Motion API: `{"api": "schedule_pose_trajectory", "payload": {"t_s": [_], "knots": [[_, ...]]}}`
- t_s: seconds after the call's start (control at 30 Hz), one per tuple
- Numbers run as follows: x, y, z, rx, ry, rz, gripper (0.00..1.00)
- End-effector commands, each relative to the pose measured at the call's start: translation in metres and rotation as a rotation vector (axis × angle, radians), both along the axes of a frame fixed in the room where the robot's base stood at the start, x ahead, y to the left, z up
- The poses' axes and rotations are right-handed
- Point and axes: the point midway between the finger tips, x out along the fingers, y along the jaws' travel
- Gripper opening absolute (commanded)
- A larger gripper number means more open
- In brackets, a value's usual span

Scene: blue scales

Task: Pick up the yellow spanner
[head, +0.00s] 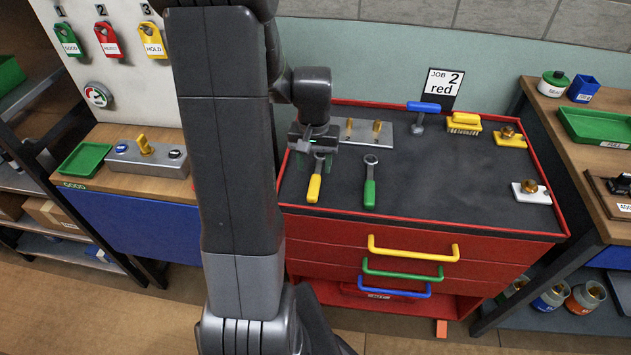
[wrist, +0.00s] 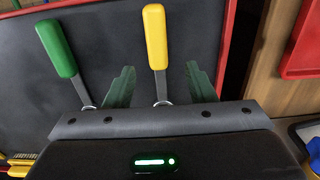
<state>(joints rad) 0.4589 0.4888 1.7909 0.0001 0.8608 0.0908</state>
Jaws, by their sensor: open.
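The yellow spanner (head: 315,187) lies on the dark top of the red tool cabinet (head: 420,231), its yellow handle toward the cabinet's front edge. In the wrist view the yellow spanner (wrist: 155,38) runs between the two green fingers of my gripper (wrist: 160,85), which are apart on either side of its metal shank. Its metal head is partly hidden by the gripper body. My gripper (head: 313,160) is open over the head end of the spanner; I cannot tell its exact height. A green-handled spanner (head: 370,190) lies to the right, and it shows at left in the wrist view (wrist: 57,48).
Behind the spanners is a metal plate with brass fittings (head: 383,134). A blue-handled tool (head: 424,108), a yellow brush (head: 463,123) and brass-fitted blocks (head: 531,193) stand farther right. The cabinet top right of the green spanner is clear. A raised red rim borders it.

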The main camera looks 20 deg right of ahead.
Motion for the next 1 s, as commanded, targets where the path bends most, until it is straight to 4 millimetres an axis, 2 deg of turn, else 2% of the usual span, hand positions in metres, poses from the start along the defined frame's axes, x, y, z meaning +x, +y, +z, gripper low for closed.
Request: {"api": "schedule_pose_trajectory", "payload": {"t_s": [0.33,0.67,0.77,0.93,1.0], "knots": [[0.0,-0.003,-0.042,0.002,0.003,0.0,0.5],[0.0,-0.003,-0.048,0.001,0.001,0.0,0.5],[0.0,-0.003,-0.048,0.001,0.001,0.0,0.34],[0.0,-0.003,-0.048,0.001,0.001,0.0,0.01],[0.0,-0.003,-0.048,0.0,0.0,0.0,0.0]]}}
